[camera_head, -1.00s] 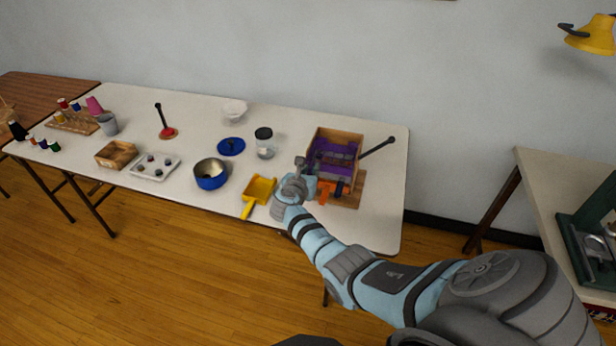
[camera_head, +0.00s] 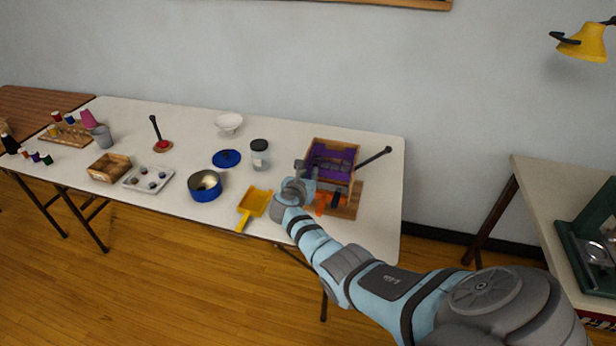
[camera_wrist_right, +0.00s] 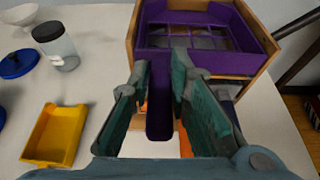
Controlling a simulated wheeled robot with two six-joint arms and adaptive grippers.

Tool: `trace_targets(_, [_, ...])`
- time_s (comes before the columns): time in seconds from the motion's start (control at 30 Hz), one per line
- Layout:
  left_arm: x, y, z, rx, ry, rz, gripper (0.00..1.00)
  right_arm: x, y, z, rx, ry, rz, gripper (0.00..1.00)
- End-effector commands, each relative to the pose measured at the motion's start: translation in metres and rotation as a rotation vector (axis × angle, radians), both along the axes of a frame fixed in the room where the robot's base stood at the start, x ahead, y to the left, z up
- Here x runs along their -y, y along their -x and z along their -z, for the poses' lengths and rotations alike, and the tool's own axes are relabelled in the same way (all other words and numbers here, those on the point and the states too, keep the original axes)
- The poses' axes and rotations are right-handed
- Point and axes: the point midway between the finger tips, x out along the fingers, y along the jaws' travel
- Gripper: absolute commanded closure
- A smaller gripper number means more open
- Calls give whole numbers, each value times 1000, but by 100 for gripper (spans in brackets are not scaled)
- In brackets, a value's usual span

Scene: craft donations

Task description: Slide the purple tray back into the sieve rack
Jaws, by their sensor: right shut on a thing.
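The purple tray (camera_head: 330,155) sits inside the wooden sieve rack (camera_head: 337,142) at the table's right end. In the right wrist view the tray (camera_wrist_right: 222,62) shows its purple rim and a gridded floor between the wooden walls of the rack (camera_wrist_right: 258,22). My right gripper (camera_wrist_right: 163,85) is shut on the tray's purple handle (camera_wrist_right: 160,105), which points toward me. In the head view this gripper (camera_head: 307,178) is in front of the rack and hides part of it. My left gripper is not in view.
A yellow scoop (camera_head: 253,204) lies left of my right gripper. A lidded jar (camera_head: 260,155), a blue lid (camera_head: 227,158) and a blue bowl (camera_head: 206,187) stand farther left. A dark lever (camera_head: 373,158) sticks out right of the rack. An orange part (camera_head: 326,204) is below it.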

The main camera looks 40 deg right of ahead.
Motion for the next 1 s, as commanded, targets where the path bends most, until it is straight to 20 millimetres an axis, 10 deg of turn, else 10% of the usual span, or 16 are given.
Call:
trace_targets(0.2, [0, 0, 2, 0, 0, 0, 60, 2, 0, 3, -2, 1, 2, 100])
trace_targets(0.23, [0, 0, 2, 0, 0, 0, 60, 2, 0, 2, -2, 1, 2, 79])
trace_targets(0.37, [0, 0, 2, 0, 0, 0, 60, 2, 0, 2, -1, 1, 2, 59])
trace_targets(0.77, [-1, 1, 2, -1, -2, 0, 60, -5, 3, 0, 0, 2, 1, 59])
trace_targets(1.0, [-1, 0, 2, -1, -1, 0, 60, -45, 32, -17, 2, -3, -1, 59])
